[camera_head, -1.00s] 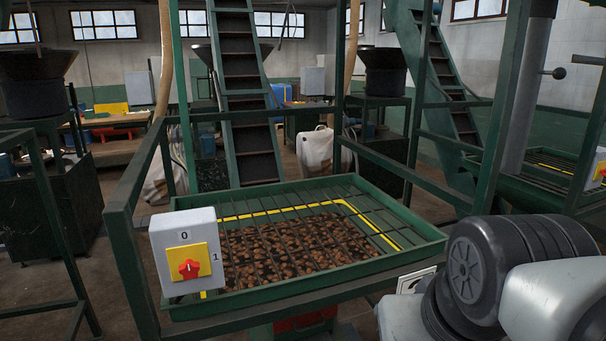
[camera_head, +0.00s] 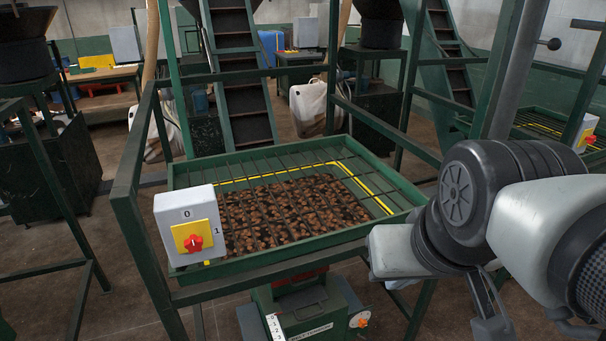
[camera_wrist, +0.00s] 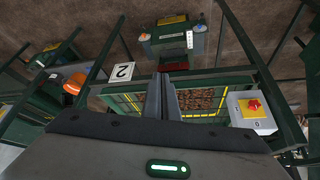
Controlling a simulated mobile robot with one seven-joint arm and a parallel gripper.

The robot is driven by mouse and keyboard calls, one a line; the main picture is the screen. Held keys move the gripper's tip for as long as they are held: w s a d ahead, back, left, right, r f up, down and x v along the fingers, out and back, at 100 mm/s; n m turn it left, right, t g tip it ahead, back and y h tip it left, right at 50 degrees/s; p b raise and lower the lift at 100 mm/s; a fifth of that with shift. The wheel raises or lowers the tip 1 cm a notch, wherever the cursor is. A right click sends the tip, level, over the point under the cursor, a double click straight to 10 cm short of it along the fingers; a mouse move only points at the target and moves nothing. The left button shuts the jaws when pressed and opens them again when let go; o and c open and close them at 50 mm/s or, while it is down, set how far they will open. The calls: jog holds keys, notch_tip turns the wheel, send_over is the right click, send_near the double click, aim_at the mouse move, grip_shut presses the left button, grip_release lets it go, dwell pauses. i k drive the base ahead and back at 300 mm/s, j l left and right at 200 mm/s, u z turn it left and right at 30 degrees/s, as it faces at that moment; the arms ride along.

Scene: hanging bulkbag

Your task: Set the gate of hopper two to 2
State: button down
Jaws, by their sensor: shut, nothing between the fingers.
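In the head view, a green hopper tray (camera_head: 290,245) with a bar grate holds brown nuts. Below it is a green gate body (camera_head: 300,305) with a white numbered scale (camera_head: 274,327), cut off by the lower edge. The gate body (camera_wrist: 178,38) and its scale (camera_wrist: 190,40) show whole in the wrist view, seen from above, beyond the fingers. A white plate marked 2 (camera_wrist: 122,71) is left of the fingers there. My gripper (camera_wrist: 162,88) is shut and empty, apart from all of these. The gate setting is too small to read.
A grey switch box (camera_head: 190,226) with a red knob, marked 0 and 1, is on the tray's near left corner. Green frame posts and rails surround the tray. A second grated tray (camera_head: 550,127) stands at right. Stairs and white bags (camera_head: 308,108) are behind.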

aim_at(300, 298)
jog(key=i+u, duration=0.15)
jog(key=u, duration=0.2)
jog(key=i+u, duration=0.1)
jog(key=u, duration=0.2)
jog(key=i+j, duration=0.1)
jog(key=j, duration=0.15)
